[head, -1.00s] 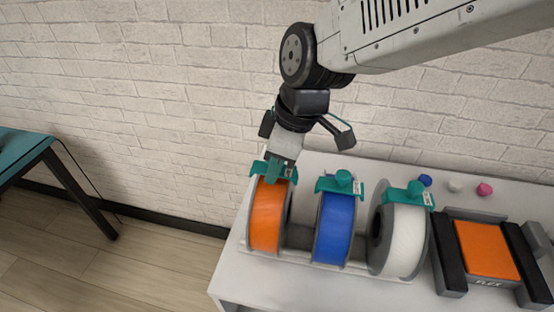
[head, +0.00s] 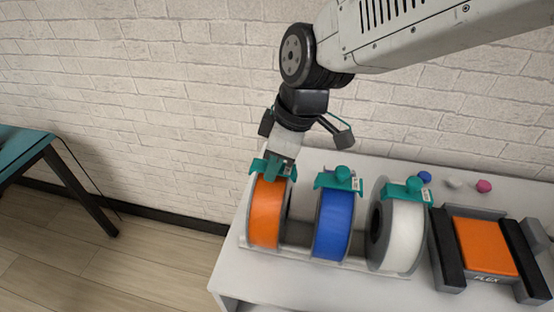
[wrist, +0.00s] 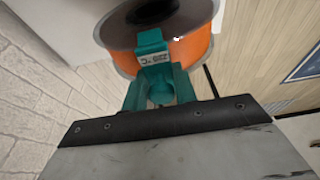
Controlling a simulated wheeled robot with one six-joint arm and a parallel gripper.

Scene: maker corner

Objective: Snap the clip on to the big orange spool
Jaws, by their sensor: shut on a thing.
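The orange spool (head: 265,218) stands upright at the left end of a row of spools. A teal clip (head: 258,166) is at its top. My gripper (head: 273,170) points down there and is shut on the clip. In the wrist view the teal clip (wrist: 152,50), with a printed white label, extends from my gripper (wrist: 160,92) over the rim of the orange spool (wrist: 188,50). I cannot tell whether the clip is seated on the rim.
A blue spool (head: 331,225) and a white spool (head: 404,238) stand right of the orange one, each with a teal clip on top. Small blue, white and pink lumps (head: 484,186) lie behind. The white bench (head: 232,276) is bare at its front left. A teal table (head: 18,148) stands far left.

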